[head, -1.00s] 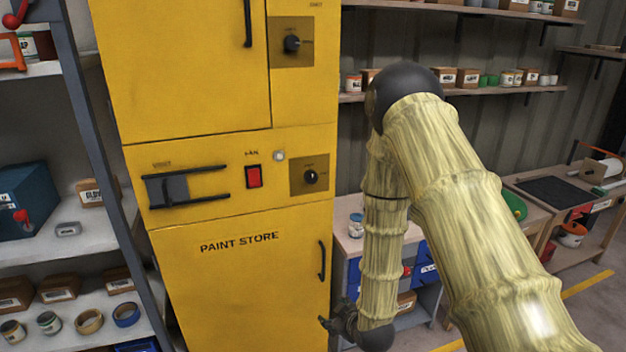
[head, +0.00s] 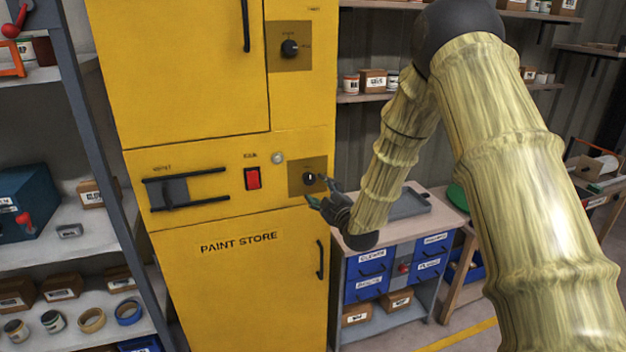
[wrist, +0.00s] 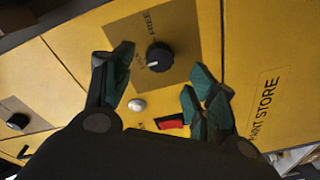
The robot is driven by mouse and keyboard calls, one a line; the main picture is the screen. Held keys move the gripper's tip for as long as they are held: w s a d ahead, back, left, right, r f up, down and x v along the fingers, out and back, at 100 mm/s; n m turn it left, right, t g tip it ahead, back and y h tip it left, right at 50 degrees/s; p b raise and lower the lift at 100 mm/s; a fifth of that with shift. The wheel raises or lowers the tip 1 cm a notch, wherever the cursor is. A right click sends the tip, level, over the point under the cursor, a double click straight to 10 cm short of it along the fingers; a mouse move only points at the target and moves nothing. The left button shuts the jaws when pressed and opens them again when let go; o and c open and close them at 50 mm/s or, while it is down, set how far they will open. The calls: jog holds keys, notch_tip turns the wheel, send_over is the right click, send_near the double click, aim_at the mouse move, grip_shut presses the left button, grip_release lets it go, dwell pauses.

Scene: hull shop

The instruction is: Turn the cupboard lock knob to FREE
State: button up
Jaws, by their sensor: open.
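The yellow paint store cupboard (head: 230,285) stands left of centre in the head view. It carries two black knobs on brown plates: an upper knob (head: 290,48) and a lower knob (head: 309,178). My gripper (head: 318,191) is open just in front of the lower knob's plate, at its lower right. In the wrist view a black knob (wrist: 159,56) with a white mark lies ahead, between and beyond the open green-tipped fingers (wrist: 160,85), apart from them. The lettering on its plate is partly readable, seemingly "FREE". Nothing is held.
Left of the lower knob are a red switch (head: 252,179), a round pale button (head: 278,158) and a black slider with rails (head: 172,191). A bench with blue drawers (head: 372,268) stands right of the cupboard. A shelf rack (head: 85,130) stands at the left.

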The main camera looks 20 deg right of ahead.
aim_at(311, 181)
jog(key=shift+w+a+p, duration=0.2)
jog(key=shift+w+p, duration=0.3)
jog(key=shift+w, duration=0.95)
jog(key=shift+w+a+p, duration=0.15)
jog(key=shift+w+p, duration=0.3)
jog(key=shift+w, duration=0.95)
jog(key=shift+c, duration=0.4)
jog(key=shift+f, duration=0.1)
jog(key=c, duration=0.9)
